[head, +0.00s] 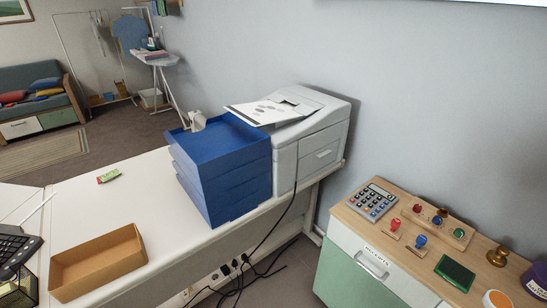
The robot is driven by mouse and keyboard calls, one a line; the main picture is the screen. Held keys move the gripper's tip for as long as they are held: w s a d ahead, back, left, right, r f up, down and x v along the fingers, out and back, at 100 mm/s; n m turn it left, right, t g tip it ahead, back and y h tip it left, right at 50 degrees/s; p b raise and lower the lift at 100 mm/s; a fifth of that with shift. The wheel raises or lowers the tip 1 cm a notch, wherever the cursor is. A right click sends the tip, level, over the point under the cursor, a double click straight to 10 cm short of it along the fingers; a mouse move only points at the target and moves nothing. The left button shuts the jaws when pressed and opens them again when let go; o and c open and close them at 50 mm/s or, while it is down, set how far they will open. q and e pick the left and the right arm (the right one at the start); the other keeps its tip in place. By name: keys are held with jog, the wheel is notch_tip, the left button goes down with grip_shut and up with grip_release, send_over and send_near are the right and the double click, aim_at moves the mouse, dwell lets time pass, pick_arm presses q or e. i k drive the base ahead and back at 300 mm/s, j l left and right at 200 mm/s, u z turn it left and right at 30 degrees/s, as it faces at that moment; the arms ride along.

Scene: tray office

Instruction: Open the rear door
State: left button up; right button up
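A pale grey printer (285,168) stands at the far right end of the white desk, against the wall. A panel (318,162) with a small handle-like recess shows on its right-hand side and looks shut. I cannot tell for sure that this panel is the rear door. A printed sheet (268,111) lies on top of the printer. Neither of my grippers is in view.
Stacked blue trays (222,167) stand close to the printer's left. The white desk (155,200) also holds a cardboard tray (97,262). A cabinet (345,255) with stamps and a calculator (373,202) stands right. Cables (240,280) hang in the gap between.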

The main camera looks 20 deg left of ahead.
aim_at(307, 165)
jog(key=i+l+u, duration=0.55)
jog(key=i+l, duration=0.2)
jog(key=l, duration=0.1)
